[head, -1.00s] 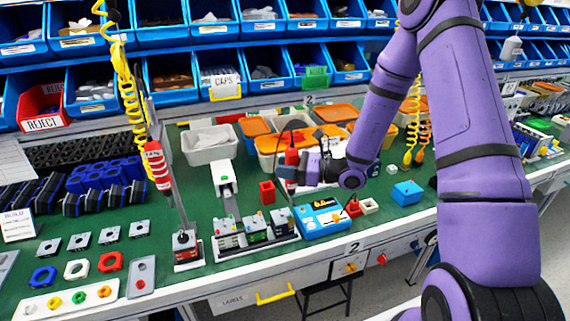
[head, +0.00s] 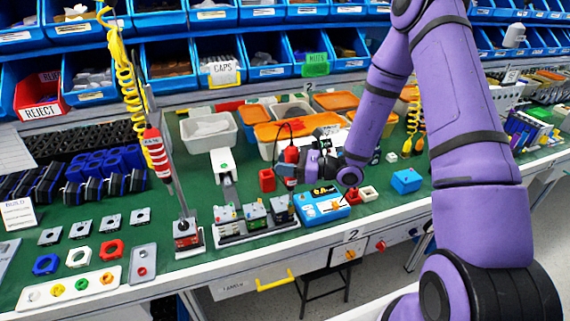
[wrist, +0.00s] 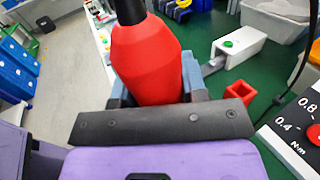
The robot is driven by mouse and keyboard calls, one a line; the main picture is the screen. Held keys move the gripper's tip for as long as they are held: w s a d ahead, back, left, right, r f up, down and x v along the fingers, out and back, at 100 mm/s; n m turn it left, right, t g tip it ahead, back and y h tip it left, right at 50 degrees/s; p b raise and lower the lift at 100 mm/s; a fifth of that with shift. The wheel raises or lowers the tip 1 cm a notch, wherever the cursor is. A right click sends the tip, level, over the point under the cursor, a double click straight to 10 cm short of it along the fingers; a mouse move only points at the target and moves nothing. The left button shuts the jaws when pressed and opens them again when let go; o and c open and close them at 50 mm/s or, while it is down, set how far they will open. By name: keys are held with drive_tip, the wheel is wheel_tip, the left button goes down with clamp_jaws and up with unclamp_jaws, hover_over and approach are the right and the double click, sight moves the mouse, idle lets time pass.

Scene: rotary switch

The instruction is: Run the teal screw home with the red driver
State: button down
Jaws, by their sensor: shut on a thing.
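The red driver (head: 291,155) is in my gripper (head: 297,164), above and behind the rightmost of three small units (head: 281,209) on a grey tray. In the wrist view the red driver body (wrist: 150,65) fills the space between the blue-grey fingers of my gripper (wrist: 157,85), which is shut on it. The driver's black end points to the top of that view. Small coloured spots show on the units, but I cannot pick out the teal screw. I cannot tell whether the driver's tip touches anything.
A blue box (head: 322,206) stands right of the tray. A red square holder (head: 267,180) and a white block with a green spot (head: 223,164) stand behind it. A red striped tool (head: 156,153) hangs on a yellow coil at left. Orange-lidded bins (head: 283,131) lie behind.

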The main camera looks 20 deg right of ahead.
drive_tip(key=shift+f, duration=1)
idle(2.2)
drive_tip(key=shift+r, duration=2.25)
drive_tip(key=shift+w, duration=0.1)
